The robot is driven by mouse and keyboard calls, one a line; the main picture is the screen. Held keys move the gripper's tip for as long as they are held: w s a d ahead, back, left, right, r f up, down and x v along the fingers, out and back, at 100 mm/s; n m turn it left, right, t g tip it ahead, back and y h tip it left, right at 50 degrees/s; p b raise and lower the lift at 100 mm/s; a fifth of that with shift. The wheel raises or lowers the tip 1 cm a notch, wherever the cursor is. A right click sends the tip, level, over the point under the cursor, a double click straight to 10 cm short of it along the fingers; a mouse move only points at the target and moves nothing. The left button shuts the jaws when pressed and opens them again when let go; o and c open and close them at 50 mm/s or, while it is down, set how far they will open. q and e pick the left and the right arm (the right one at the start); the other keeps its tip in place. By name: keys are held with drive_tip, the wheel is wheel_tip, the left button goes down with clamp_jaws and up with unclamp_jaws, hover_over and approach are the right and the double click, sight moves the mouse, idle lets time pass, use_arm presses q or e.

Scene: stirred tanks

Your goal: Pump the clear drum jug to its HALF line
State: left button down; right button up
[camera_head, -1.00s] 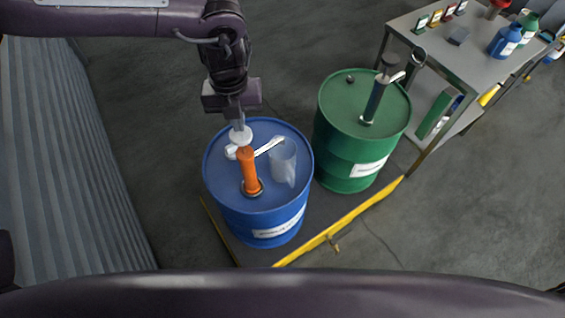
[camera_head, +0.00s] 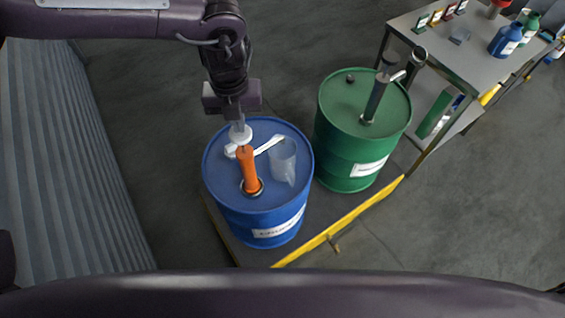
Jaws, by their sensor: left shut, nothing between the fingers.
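A clear jug (camera_head: 283,163) stands on top of the blue drum (camera_head: 262,215), to the right of an orange hand pump (camera_head: 248,172). The pump's pale spout (camera_head: 268,145) reaches from the pump toward the jug's rim. A white round pump handle (camera_head: 240,135) sits at the top of the pump. My left gripper (camera_head: 239,124) is shut and points down at the handle, touching or just above it, with nothing between its fingers. The jug's liquid level and HALF line are too small to make out. My right gripper is not in view.
A green drum (camera_head: 352,155) with a dark pump (camera_head: 376,98) stands to the right. A yellow-edged pallet rim (camera_head: 340,222) runs in front. A metal table (camera_head: 462,62) with a blue bottle (camera_head: 505,40) is at top right. A corrugated wall (camera_head: 75,170) is at left.

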sight(241, 139)
use_arm(q)
drive_tip(key=shift+f+b, duration=2.05)
drive_tip(key=shift+f, duration=1.15)
drive_tip(key=shift+r, duration=0.1)
wheel_tip(241, 139, up, 8)
drive_tip(key=p, duration=0.5)
drive_tip(key=shift+f+p, duration=0.2)
drive_tip(key=shift+p, duration=0.2)
drive_tip(key=shift+f, duration=0.2)
